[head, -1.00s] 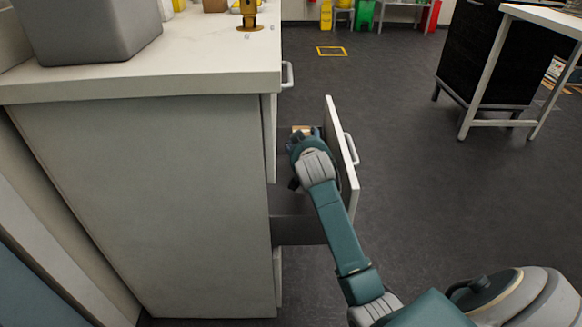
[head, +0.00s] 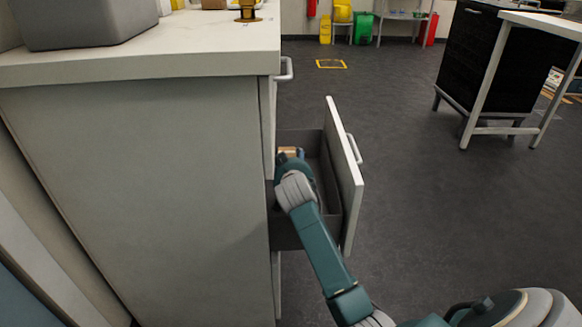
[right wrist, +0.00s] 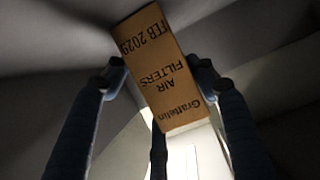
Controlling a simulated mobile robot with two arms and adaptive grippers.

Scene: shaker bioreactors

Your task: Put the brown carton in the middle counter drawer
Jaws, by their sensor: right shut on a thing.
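The middle counter drawer (head: 326,198) is pulled open on the right side of the counter, its white front standing out. My right gripper (head: 292,156) is over or inside the open drawer, near the counter side. It is shut on the brown carton (head: 291,150), of which only a small part shows past the gripper in the head view. In the right wrist view the carton (right wrist: 165,65) sits tilted between the fingers (right wrist: 158,77), its printed face showing. Whether the carton touches the drawer floor cannot be told. My left gripper is not in view.
The pale counter (head: 170,190) fills the left, with a grey container (head: 85,22) and a brass-coloured object (head: 248,10) on top. Another drawer or door handle (head: 286,70) sticks out above.

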